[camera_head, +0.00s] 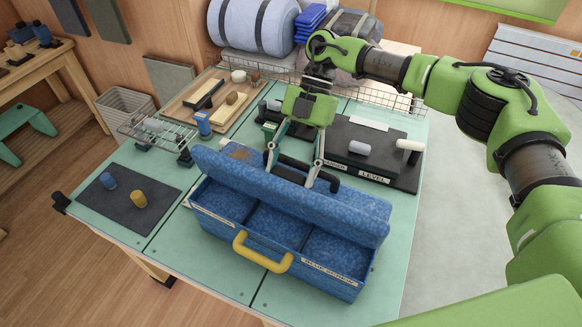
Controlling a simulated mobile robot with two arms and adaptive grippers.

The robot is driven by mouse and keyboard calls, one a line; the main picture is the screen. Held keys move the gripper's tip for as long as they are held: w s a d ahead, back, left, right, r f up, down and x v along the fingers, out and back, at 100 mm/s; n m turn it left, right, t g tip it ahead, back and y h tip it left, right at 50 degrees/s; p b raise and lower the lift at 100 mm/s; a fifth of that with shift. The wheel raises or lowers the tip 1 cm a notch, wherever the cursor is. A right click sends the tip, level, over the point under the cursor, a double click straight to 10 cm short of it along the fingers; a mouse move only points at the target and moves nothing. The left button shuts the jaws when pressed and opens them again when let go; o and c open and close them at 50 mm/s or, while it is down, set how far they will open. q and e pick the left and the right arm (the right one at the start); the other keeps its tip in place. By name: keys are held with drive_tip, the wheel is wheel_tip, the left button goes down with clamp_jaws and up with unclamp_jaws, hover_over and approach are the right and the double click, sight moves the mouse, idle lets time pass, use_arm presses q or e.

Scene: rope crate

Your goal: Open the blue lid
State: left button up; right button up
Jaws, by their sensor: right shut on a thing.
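A blue box (228,222) with a yellow front handle (262,254) stands on the green table, its empty compartments showing. Its blue lid (345,212) is tilted up and back from the front edge, leaving the inside open to view. My right gripper (296,180) comes down from above onto the lid. Its two fingers reach to the ends of a dark handle (292,162) on the lid and are shut on it. The gripper's fingers partly hide the handle. My left gripper is not in view.
A dark mat (125,205) with a blue and a yellow peg lies left of the box. A dark board (385,158) with white-handled parts lies behind it on the right. A wooden tray (190,110) and wire racks stand at the back.

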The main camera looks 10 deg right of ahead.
drive_tip(key=shift+w+d+f, duration=0.2)
drive_tip(key=shift+d+f, duration=0.05)
drive_tip(key=shift+d, duration=0.05)
drive_tip(key=o, duration=1.6)
drive_tip(key=shift+w, duration=0.1)
drive_tip(key=shift+w+d+f, duration=0.15)
drive_tip(key=shift+w, duration=0.05)
drive_tip(key=shift+s+r, duration=0.1)
drive_tip(key=shift+r, duration=0.4)
drive_tip(key=v, duration=1.1)
drive_tip(key=shift+w, duration=0.35)
drive_tip(key=shift+d, duration=0.1)
